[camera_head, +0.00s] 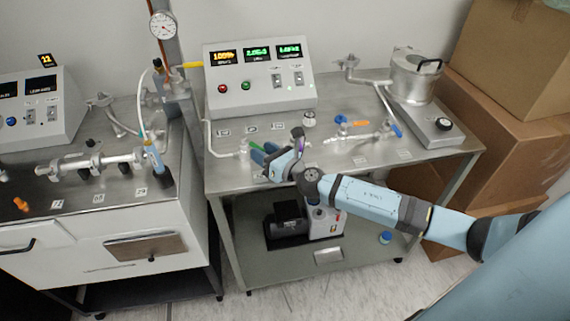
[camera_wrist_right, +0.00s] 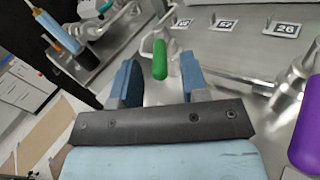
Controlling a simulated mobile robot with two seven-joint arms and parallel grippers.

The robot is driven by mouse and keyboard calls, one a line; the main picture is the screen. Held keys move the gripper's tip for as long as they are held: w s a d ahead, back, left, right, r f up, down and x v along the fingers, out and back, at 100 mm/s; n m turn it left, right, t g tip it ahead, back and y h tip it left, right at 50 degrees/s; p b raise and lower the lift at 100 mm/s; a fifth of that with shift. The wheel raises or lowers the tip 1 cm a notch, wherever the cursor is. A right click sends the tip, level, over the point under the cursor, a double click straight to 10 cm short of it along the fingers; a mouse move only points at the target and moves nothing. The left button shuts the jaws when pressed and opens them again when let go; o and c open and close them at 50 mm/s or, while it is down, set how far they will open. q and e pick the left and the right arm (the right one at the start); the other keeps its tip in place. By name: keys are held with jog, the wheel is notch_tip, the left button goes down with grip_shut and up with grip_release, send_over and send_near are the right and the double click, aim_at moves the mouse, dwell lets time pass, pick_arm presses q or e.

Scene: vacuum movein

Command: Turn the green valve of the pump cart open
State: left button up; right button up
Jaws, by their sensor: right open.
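The green valve handle (camera_wrist_right: 160,60) shows in the right wrist view, in line with the gap between my right gripper's fingertips (camera_wrist_right: 160,82). Its far end meets a pale pipe fitting. I cannot tell if it is inside the jaws or just beyond them. In the head view a small green part (camera_head: 255,146) shows beside the right gripper (camera_head: 262,157), which partly covers it. The right gripper is open and empty, low over the front left of the pump cart's top (camera_head: 225,176). My left gripper is not in view.
A purple handle (camera_wrist_right: 304,120) is close on the right in the wrist view. Orange (camera_head: 341,119) and blue (camera_head: 396,130) handles sit on pipework further right. A control box (camera_head: 260,85) stands behind. A pot-shaped vessel (camera_head: 415,78) is back right. Another bench (camera_head: 90,225) adjoins left.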

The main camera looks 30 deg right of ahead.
pick_arm(q)
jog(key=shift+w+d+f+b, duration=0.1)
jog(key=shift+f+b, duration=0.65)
jog(key=shift+b, duration=0.2)
pick_arm(e)
jog(key=v, duration=1.1)
